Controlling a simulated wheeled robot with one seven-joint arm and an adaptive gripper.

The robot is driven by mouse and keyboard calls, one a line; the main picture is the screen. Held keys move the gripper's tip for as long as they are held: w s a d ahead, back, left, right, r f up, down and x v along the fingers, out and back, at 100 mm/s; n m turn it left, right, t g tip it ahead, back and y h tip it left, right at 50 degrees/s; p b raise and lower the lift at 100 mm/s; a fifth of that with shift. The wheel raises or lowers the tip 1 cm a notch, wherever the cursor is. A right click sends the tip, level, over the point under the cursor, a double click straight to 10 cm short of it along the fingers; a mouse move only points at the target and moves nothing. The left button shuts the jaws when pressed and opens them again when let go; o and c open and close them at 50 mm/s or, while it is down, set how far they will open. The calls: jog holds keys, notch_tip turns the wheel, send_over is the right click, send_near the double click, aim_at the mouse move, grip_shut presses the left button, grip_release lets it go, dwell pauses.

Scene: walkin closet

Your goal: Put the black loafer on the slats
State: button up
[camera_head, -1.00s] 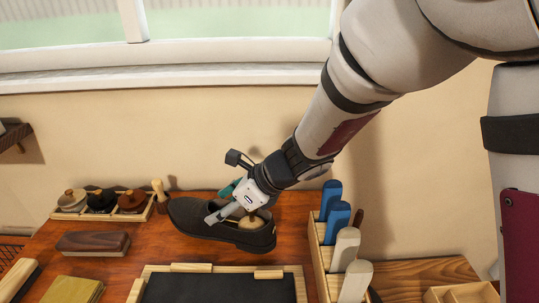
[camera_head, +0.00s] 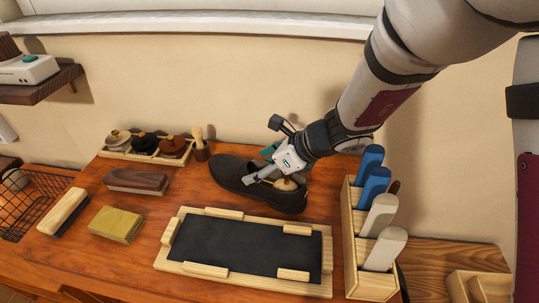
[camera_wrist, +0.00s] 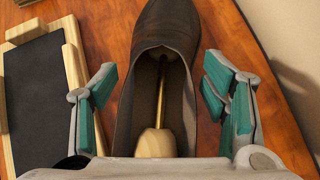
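The black loafer (camera_head: 238,174) rests on the wooden worktop, behind the black pad. A pale wooden shoe tree (camera_wrist: 155,143) with a metal rod sits inside it. In the wrist view the loafer (camera_wrist: 123,120) lies between my fingers, toe pointing away. My gripper (camera_wrist: 160,80) is open, with one teal-padded finger on each side of the shoe. It also shows over the loafer in the head view (camera_head: 258,168). I see a gap on the left; contact on the right is unclear. I cannot make out any slats in view.
A black pad (camera_head: 240,249) in a wooden frame lies in front of the loafer. A wooden holder (camera_head: 354,248) with blue and cream handles stands to the right.

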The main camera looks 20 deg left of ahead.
jog(key=shift+r, duration=0.1)
jog(key=shift+d+r, duration=0.1)
jog(key=shift+r, duration=0.1)
jog(key=p+v, duration=0.1)
jog(key=v, duration=0.9)
jog(key=shift+d+r+p, duration=0.1)
jog(key=shift+r+p, duration=0.1)
jog(key=shift+p, duration=0.1)
jog(key=shift+s+d+r, duration=0.1)
jog(key=shift+d+r, duration=0.25)
jog(key=shift+d, duration=0.15)
